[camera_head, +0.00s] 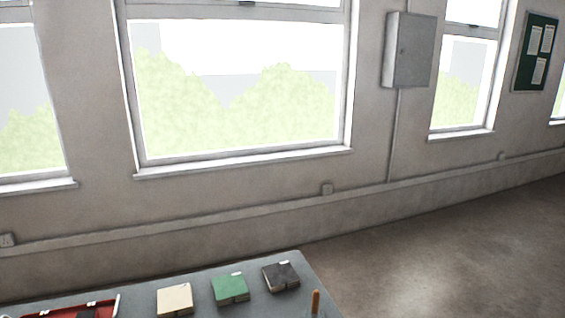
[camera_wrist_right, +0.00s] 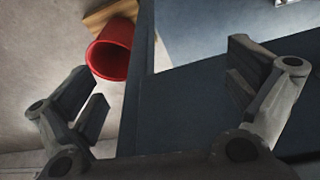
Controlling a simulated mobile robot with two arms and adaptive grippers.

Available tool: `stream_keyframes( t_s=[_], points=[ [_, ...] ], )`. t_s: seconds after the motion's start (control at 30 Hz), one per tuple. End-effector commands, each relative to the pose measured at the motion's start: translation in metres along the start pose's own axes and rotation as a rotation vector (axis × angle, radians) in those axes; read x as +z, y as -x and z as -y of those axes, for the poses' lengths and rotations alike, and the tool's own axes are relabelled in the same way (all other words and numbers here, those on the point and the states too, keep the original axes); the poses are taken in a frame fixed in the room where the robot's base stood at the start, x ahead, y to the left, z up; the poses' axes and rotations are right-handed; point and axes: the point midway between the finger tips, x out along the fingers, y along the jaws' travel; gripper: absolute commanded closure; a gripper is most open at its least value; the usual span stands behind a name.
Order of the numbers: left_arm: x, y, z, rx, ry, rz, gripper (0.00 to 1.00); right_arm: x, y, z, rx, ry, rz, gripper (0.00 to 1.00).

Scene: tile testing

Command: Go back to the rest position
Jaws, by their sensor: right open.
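My right gripper (camera_wrist_right: 165,95) shows in the right wrist view with its two fingers wide apart and nothing between them. A dark blue-grey surface lies behind the fingers, apart from them. My left gripper is not in the head view, and neither arm shows there. The head view shows a grey table (camera_head: 135,293) at the bottom, cut off by the frame edge.
On the table are a cream tile stack (camera_head: 174,299), a green one (camera_head: 230,289), a dark one (camera_head: 281,276), a red tray (camera_head: 62,311) and an orange-brown upright piece (camera_head: 315,301). The right wrist view shows a red bin (camera_wrist_right: 110,52). Floor (camera_head: 450,240) right of the table is clear.

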Motion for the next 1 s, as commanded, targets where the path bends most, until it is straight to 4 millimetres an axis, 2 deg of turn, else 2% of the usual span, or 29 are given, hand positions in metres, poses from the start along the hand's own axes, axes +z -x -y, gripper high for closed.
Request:
stream_keyframes(
  t_s=[0.03, 0.2, 0.5, 0.8, 1.0],
  points=[
    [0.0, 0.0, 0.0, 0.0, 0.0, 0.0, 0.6, 0.007, -0.018, 0.001, -0.002, 0.001, 0.013, 0.0],
    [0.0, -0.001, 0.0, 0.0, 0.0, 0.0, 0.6, 0.029, -0.07, 0.004, -0.006, 0.005, 0.036, 0.0],
    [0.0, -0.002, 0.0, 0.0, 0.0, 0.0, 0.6, 0.085, -0.149, 0.008, -0.011, 0.013, 0.075, 0.0],
    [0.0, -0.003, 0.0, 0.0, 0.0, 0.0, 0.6, 0.157, -0.206, 0.011, -0.016, 0.023, 0.115, 0.0],
    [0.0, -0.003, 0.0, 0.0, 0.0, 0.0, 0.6, 0.21, -0.23, 0.012, -0.018, 0.029, 0.14, 0.0]
  ],
)
